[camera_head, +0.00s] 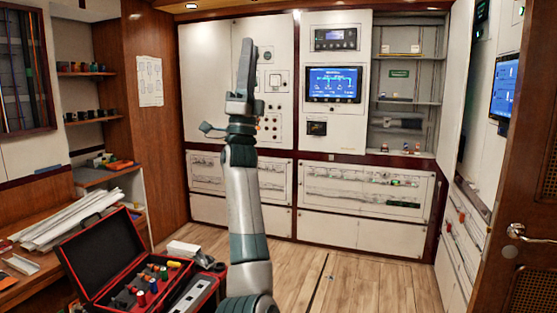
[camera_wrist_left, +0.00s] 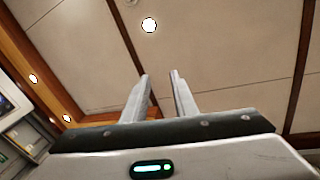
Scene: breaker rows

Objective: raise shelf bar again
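The open shelf niche (camera_head: 437,75) is in the back wall at the right in the head view. It has several shelves with small items on them. I cannot make out for sure which part is the shelf bar. My left gripper (camera_head: 245,62) points straight up in front of the wall panels, left of the niche and well apart from it. In the left wrist view my left gripper (camera_wrist_left: 159,73) shows two fingers apart with nothing between them, facing the ceiling. My right gripper is not in view.
An open red toolbox (camera_head: 97,257) stands at the lower left, beside a bench with white strips (camera_head: 68,220). A wooden door (camera_head: 513,210) is at the right edge. A blue screen (camera_head: 334,84) is on the back wall. The wooden floor (camera_head: 370,285) at right centre is clear.

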